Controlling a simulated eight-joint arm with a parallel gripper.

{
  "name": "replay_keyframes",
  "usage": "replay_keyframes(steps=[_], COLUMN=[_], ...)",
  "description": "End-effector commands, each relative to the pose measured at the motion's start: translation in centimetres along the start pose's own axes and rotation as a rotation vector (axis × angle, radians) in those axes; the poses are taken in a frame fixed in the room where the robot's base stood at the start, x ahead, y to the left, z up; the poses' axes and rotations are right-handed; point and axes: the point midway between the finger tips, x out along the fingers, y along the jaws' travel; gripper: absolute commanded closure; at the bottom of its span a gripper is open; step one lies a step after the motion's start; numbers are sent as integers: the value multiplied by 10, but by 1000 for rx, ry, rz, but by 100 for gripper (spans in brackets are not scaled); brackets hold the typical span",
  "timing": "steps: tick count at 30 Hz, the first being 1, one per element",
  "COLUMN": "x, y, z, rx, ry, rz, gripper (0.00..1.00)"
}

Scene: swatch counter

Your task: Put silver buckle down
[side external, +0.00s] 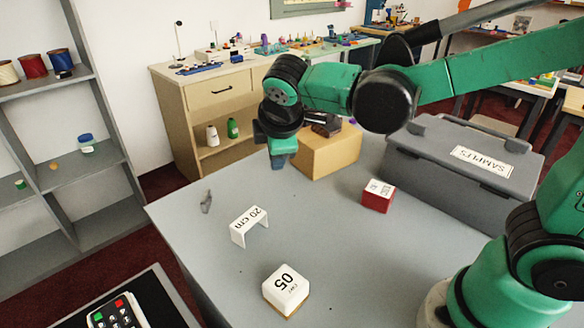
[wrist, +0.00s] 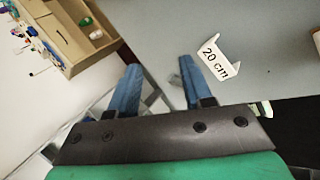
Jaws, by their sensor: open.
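A small grey, silver-looking piece, which looks like the silver buckle (side external: 207,202), sits on the grey table near its left edge in the side view. My gripper (side external: 280,164) points down above the table, to the right of that piece and apart from it. In the wrist view the two blue fingers of my gripper (wrist: 158,82) are spread, with nothing held at their tips. Pale grey patches show lower between the fingers, but I cannot tell whether they are the buckle.
A white "20 cm" bracket (side external: 249,226) stands on the table (side external: 345,235); it also shows in the wrist view (wrist: 220,58).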

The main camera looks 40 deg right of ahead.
Motion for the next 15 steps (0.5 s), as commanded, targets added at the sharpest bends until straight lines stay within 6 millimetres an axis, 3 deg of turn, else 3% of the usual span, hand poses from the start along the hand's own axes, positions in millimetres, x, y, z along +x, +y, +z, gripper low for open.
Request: replay_keyframes(steps=[1,6,10,15], x=[-6,-18,-22,-22], y=[-4,-25,-40,-49], z=[18,58,74,81], rx=[139,627,908,1090], ry=[31,146,209,250], rz=[-26,-115,-165,-200], gripper=[56,56,56,56])
